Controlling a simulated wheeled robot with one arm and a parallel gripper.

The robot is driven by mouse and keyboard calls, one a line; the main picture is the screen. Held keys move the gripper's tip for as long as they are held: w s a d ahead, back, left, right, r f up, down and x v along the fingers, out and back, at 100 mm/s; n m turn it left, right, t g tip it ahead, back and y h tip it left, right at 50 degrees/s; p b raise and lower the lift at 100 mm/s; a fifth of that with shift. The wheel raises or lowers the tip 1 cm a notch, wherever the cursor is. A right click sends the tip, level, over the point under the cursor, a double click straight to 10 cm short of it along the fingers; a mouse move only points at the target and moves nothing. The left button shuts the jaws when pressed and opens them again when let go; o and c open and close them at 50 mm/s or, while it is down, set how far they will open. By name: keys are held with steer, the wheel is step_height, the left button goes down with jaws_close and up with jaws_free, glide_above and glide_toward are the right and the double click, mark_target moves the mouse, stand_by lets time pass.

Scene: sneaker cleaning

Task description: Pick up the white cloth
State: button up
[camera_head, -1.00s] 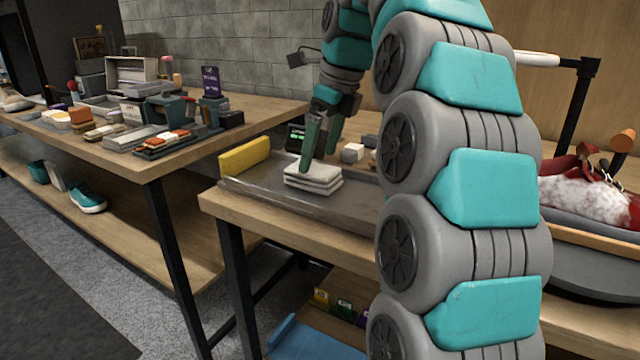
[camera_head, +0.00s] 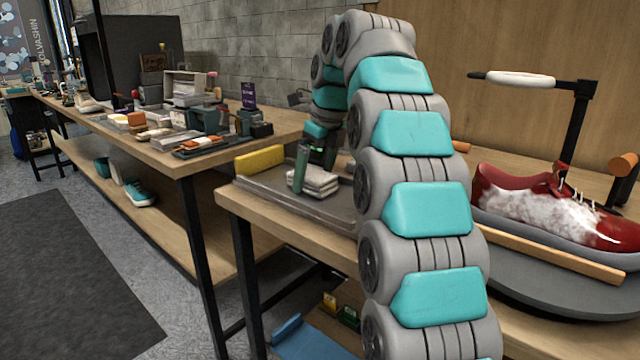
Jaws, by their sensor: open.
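The white cloth (camera_head: 318,183) is a folded stack lying on a grey tray (camera_head: 268,190) on the near wooden table, in the head view. My gripper (camera_head: 306,166) is at the cloth, with one green finger standing upright at the cloth's left side. The other finger is mostly hidden behind the arm and the cloth. The jaws are open. I cannot tell whether the finger touches the cloth.
A yellow sponge (camera_head: 260,160) lies on the tray's far left. A red shoe with white foam (camera_head: 545,205) sits on a round stand at right. A second table (camera_head: 165,155) with several cleaning items stands at left. Dark floor mat (camera_head: 70,280) is clear.

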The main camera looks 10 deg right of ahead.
steer(key=shift+c, duration=0.4)
steer(key=c, duration=1.2)
steer(key=shift+o, duration=0.2)
steer(key=shift+d+r, duration=0.1)
steer(key=shift+r, duration=0.2)
